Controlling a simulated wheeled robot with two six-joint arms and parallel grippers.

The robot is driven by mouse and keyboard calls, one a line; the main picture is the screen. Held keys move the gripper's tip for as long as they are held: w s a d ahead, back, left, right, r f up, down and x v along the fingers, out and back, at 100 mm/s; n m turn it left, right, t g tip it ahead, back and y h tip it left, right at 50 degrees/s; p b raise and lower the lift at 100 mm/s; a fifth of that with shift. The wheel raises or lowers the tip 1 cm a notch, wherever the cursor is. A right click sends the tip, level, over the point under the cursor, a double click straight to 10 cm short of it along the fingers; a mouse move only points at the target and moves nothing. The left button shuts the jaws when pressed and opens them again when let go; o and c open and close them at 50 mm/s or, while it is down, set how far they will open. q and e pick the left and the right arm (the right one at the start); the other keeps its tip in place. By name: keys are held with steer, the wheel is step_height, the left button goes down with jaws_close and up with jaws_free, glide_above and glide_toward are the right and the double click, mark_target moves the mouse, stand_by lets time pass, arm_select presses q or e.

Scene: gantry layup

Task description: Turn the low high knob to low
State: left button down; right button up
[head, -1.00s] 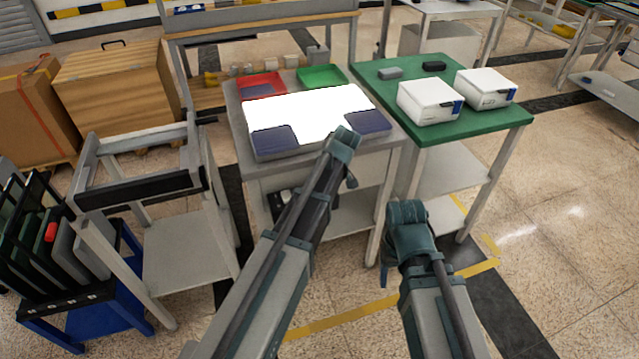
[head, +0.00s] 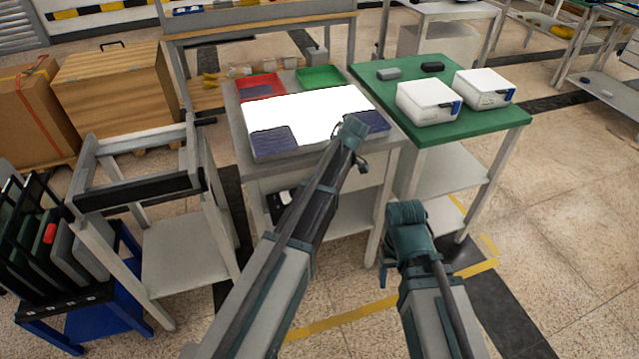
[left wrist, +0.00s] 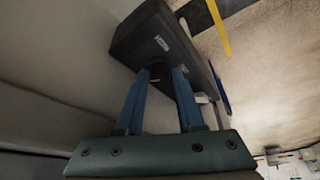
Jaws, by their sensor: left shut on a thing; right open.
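The knob (left wrist: 158,69) is a small dark round piece on the front of a dark box (left wrist: 148,34) in the left wrist view. The two blue fingers of my left gripper (left wrist: 160,76) are shut on the knob, one on each side. Small pale labels on the box are too small to read, so I cannot tell the knob's setting. In the head view my left arm reaches to the front right edge of the light table, and its wrist hides the knob. My right gripper (head: 384,274) hangs low in front of the tables, open and mostly hidden by its own wrist.
The light table (head: 318,125) has a glowing white top, with red (head: 262,88) and green (head: 318,73) trays behind it. A green-topped table (head: 450,133) with two white boxes stands to the right. A grey cart frame (head: 140,185) stands at left.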

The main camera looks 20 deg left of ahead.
stand_by(0.4)
arm_select(q)
steer(key=c, duration=0.5)
jaws_free()
steer(key=shift+c, duration=0.2)
